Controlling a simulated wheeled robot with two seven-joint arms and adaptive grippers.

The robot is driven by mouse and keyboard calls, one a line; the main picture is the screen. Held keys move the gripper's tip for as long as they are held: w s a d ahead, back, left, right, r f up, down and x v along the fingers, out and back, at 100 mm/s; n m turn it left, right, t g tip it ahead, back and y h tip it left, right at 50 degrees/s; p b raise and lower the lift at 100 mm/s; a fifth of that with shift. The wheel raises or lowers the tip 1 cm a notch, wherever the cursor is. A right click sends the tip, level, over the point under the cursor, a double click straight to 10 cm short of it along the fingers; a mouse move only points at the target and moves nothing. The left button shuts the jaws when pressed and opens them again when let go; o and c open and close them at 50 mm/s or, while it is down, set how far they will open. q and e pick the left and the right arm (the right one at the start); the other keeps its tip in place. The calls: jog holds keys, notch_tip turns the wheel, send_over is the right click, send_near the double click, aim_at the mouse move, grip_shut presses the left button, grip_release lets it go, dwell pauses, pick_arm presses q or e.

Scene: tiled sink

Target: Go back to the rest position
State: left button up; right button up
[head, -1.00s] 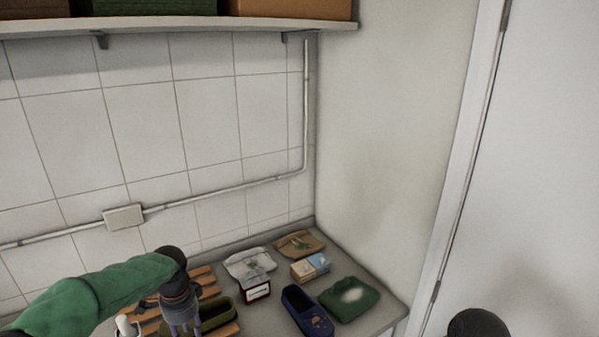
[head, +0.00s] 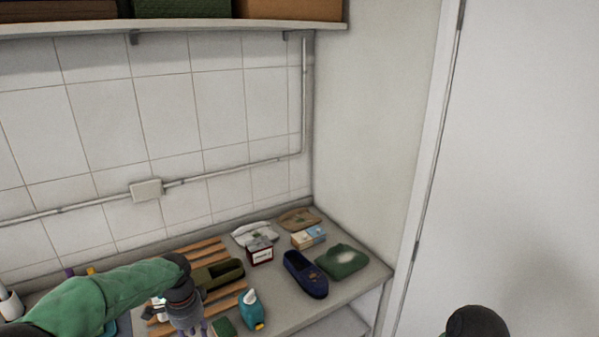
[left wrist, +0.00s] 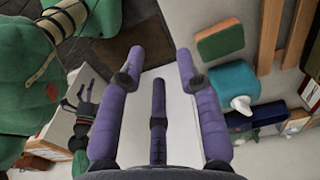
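My left gripper (head: 190,328) is at the bottom of the head view, low in front of the counter's front edge, at the end of the green left arm. In the left wrist view its purple fingers (left wrist: 158,70) are spread wide with nothing between them. In the head view only a dark round part of my right side shows at the bottom right.
A shelf (head: 180,22) hangs above.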

pick_arm(q)
jog(key=s+d+f+n+h+b, duration=0.1)
jog(key=d+f, duration=0.3)
jog(key=f, duration=0.3)
jog(key=s+d+f+n+h, duration=0.1)
jog(key=s+d+f+n, duration=0.15)
jog(key=f, duration=0.55)
jog(key=s+d+f+n+b, duration=0.1)
jog(key=s+d+f+n, duration=0.2)
jog(key=s+f, duration=0.3)
jog(key=s+d+f+n+h+b, duration=0.1)
jog(key=s+d+f+n, duration=0.2)
jog(key=s+f, duration=0.3)
jog(key=s+d+f+n+b, duration=0.1)
jog(key=s+d+f+n, duration=0.2)
jog(key=s+f, duration=0.3)
jog(key=shift+d+f+h, duration=0.3)
jog(key=shift+d+f, duration=0.5)
jog(key=shift+f, duration=0.05)
pick_arm(e)
notch_tip(320, 180, down, 5)
jog(key=shift+w+r, duration=0.15)
pick_arm(q)
jog(key=shift+s, duration=0.1)
